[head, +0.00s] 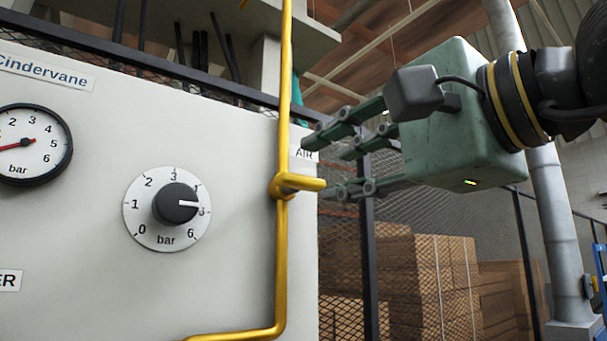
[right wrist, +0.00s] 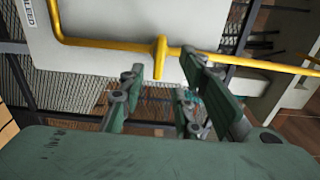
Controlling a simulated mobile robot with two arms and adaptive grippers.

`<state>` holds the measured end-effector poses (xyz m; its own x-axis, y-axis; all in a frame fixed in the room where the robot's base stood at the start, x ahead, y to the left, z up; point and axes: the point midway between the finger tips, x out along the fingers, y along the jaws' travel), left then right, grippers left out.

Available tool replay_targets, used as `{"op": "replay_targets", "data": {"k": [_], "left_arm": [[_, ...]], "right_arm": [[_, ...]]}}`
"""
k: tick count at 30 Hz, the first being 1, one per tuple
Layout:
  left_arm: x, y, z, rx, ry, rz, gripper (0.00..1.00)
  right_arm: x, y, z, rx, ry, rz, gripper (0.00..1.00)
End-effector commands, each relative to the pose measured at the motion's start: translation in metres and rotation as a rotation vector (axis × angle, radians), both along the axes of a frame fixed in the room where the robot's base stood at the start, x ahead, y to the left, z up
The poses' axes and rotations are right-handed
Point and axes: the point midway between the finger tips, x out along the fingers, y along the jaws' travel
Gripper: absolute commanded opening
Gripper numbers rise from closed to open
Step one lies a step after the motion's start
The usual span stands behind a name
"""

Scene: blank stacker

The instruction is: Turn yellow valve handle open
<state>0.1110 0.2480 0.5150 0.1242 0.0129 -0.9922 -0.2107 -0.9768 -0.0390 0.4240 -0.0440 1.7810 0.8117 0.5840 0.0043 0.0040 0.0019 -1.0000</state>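The yellow valve handle (head: 303,183) is a short bar on the vertical yellow pipe (head: 282,240) at the panel's right edge. It points out to the right, crosswise to the pipe. My right gripper (head: 322,165) is open and empty, just right of the handle, with its green fingers pointing left towards the pipe. In the right wrist view the handle (right wrist: 160,58) shows ahead of and between the spread fingertips (right wrist: 163,78); I see no clear contact. My left gripper is in neither view.
The pale panel (head: 90,230) carries a dial knob (head: 176,203) and a pressure gauge (head: 30,145) left of the pipe. A mesh fence (head: 440,200) and stacked boxes (head: 425,280) stand behind my right gripper. A grey post (head: 555,220) stands at right.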

Motion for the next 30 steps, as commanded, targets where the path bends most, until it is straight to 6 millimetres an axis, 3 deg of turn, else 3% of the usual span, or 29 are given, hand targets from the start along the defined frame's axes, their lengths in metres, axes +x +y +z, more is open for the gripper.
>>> {"op": "replay_targets", "data": {"k": [3, 8, 11, 19, 21, 30], "left_arm": [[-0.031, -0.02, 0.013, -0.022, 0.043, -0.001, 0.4], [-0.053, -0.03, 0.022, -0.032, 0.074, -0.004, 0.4], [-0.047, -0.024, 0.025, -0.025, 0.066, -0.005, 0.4], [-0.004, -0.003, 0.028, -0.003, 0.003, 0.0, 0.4], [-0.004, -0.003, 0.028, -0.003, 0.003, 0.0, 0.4], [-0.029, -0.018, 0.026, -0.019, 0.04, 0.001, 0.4]], "right_arm": [[0.018, 0.014, 0.003, -0.003, 0.006, 0.004, 0.3], [0.036, 0.027, 0.001, -0.002, 0.006, 0.004, 0.3], [0.042, 0.032, 0.001, -0.001, 0.005, 0.006, 0.3], [0.046, 0.034, -0.001, 0.0, 0.004, 0.004, 0.3], [0.046, 0.034, -0.001, 0.0, 0.004, 0.005, 0.3], [0.045, 0.034, -0.001, 0.0, 0.004, 0.005, 0.03]]}}
